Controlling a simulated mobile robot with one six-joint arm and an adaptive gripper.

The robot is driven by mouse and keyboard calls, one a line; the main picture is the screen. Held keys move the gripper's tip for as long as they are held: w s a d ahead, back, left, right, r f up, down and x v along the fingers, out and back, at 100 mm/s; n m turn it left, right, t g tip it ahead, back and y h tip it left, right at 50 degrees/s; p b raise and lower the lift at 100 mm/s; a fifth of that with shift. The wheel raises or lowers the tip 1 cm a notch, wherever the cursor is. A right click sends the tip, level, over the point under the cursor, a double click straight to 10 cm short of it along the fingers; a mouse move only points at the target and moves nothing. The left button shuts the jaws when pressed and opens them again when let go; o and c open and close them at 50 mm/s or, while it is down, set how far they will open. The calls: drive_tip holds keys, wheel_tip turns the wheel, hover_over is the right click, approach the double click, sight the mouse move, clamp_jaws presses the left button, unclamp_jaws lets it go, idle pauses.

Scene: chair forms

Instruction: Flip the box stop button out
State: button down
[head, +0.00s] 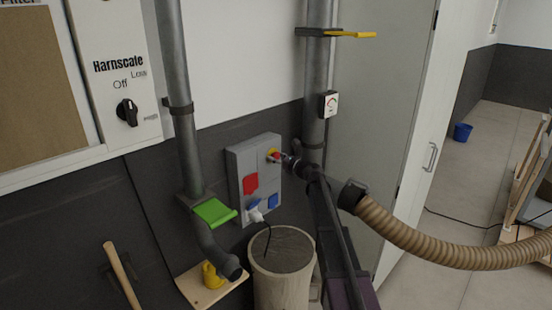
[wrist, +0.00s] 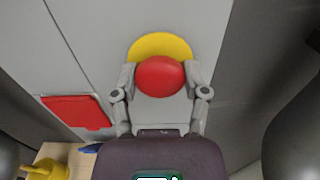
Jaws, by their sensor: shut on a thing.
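The grey box (head: 236,160) is fixed to the dark lower wall between two pipes. Its stop button (wrist: 160,77) is a red mushroom head on a yellow disc (wrist: 146,45), filling the middle of the wrist view. In the head view the stop button (head: 275,155) is at the box's upper right, partly hidden by my gripper. My gripper (wrist: 160,80) has one finger on each side of the red head and is shut on it. My gripper also shows in the head view (head: 283,158), reaching in from the right.
A red cover (head: 250,183) and blue sockets with a white plug (head: 256,214) are on the same box. A round bin (head: 282,270) stands below. A green gate (head: 214,211) on the left pipe and a ribbed hose (head: 430,246) at right are close by.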

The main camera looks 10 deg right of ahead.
drive_tip(key=shift+v, duration=1)
drive_tip(key=shift+c, duration=0.4)
unclamp_jaws()
drive_tip(key=shift+s, duration=0.1)
drive_tip(key=shift+a, duration=0.1)
drive_tip(key=v, duration=1.2)
